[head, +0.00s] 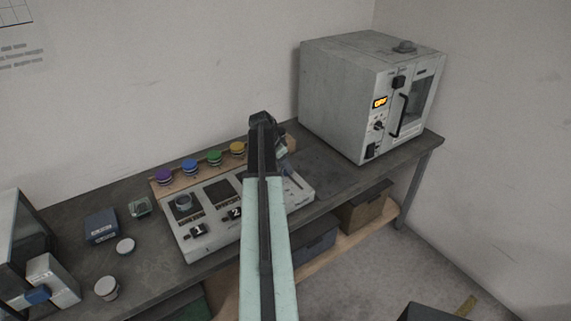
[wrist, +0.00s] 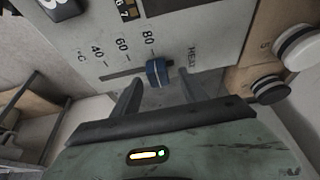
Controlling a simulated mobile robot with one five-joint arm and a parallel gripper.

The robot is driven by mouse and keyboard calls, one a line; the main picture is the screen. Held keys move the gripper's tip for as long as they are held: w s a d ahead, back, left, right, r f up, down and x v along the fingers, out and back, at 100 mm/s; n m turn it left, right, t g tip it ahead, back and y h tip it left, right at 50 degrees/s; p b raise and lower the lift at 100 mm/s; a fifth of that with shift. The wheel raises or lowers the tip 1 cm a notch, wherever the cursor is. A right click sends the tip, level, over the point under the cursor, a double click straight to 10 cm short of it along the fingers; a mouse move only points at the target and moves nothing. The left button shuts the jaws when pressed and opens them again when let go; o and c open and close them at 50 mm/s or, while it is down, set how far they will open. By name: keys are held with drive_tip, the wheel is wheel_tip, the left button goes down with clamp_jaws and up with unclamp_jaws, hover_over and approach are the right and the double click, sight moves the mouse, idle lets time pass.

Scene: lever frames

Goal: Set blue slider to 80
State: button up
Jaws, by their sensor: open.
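The blue slider (wrist: 157,72) is a small blue knob in a dark slot on the pale grey panel (wrist: 205,25). In the wrist view it stands roughly in line with the printed 80 (wrist: 148,37), but I cannot tell whether it is exactly on the mark. My gripper (wrist: 160,85) is open, with one fingertip to the left of the knob and one to the right, both apart from it.
The panel stands on a dark bench (head: 135,280). Behind it is a row of coloured buttons, including a purple one (head: 163,174). A grey oven (head: 340,95) stands at the right. A blue box (head: 101,226) and small jars are at the left.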

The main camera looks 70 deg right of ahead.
drive_tip(key=p+v, duration=0.4)
drive_tip(key=v, duration=0.1)
drive_tip(key=shift+w+a+r, duration=0.1)
drive_tip(key=shift+a+r, duration=0.1)
drive_tip(key=shift+r, duration=0.2)
drive_tip(key=shift+w, duration=0.1)
